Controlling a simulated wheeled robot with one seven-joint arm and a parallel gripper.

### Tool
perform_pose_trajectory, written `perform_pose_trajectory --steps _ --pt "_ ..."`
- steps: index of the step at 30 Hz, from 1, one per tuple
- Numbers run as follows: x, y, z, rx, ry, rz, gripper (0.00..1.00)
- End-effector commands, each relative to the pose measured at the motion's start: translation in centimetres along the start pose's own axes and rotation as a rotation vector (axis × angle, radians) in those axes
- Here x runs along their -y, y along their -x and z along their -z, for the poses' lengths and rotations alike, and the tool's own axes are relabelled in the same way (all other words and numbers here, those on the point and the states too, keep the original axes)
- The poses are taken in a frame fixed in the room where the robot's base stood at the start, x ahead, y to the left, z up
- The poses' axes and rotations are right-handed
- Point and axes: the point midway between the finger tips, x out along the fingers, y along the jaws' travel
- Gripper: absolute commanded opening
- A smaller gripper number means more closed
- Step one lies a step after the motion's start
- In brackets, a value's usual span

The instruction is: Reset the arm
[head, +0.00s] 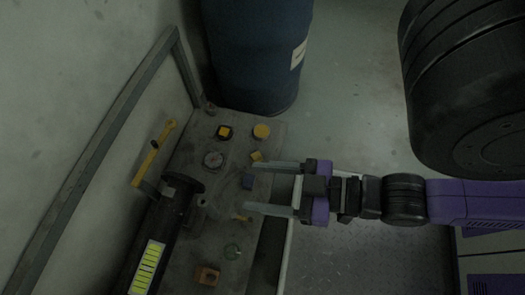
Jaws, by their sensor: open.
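My gripper (271,189) is at the middle of the head view, with its two fingers pointing left. The fingers are spread apart with nothing between them that I can make out as held. The fingertips reach over the right edge of a grey table (190,245). My purple and black arm comes in from the right.
A blue barrel (255,55) stands behind. Floor (355,100) is clear right of the barrel.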

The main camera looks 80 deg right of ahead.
Motion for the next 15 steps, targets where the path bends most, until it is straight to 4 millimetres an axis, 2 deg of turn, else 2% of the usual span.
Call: perform_pose_trajectory --steps 8,11,15 --pt "0.0 0.1 0.4 0.001 0.000 -0.001 0.61" --pt "0.0 0.4 1.6 0.002 0.000 -0.001 0.61" --pt "0.0 1.2 4.5 0.002 0.000 -0.001 0.61"
